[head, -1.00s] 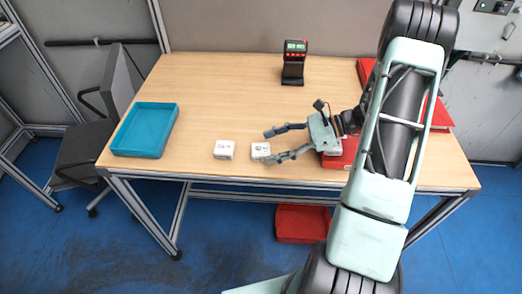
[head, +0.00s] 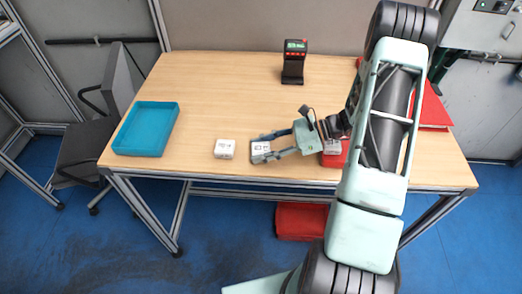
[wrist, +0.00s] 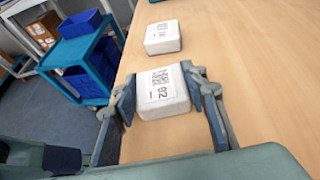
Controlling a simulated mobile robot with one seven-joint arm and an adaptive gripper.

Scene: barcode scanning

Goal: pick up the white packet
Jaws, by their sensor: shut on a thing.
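A white packet (head: 262,146) with a printed label lies near the front edge of the table. My gripper (head: 259,149) is shut on it, one finger on each side. In the wrist view the packet (wrist: 162,90) shows a barcode and digits on top, between the two fingers; it appears to be on or very near the wood. A second white packet (head: 224,149) lies to its left, apart from the fingers. It also shows in the wrist view (wrist: 162,37), beyond the held one. Another white item (head: 333,146) is partly hidden by my arm, on a red tray.
A teal tray (head: 147,129) stands at the table's left end. A scanner with a green display (head: 294,62) stands at the back. A red tray (head: 336,158) is under my arm; another red tray (head: 434,112) is at the right. The table's middle (head: 225,95) is clear.

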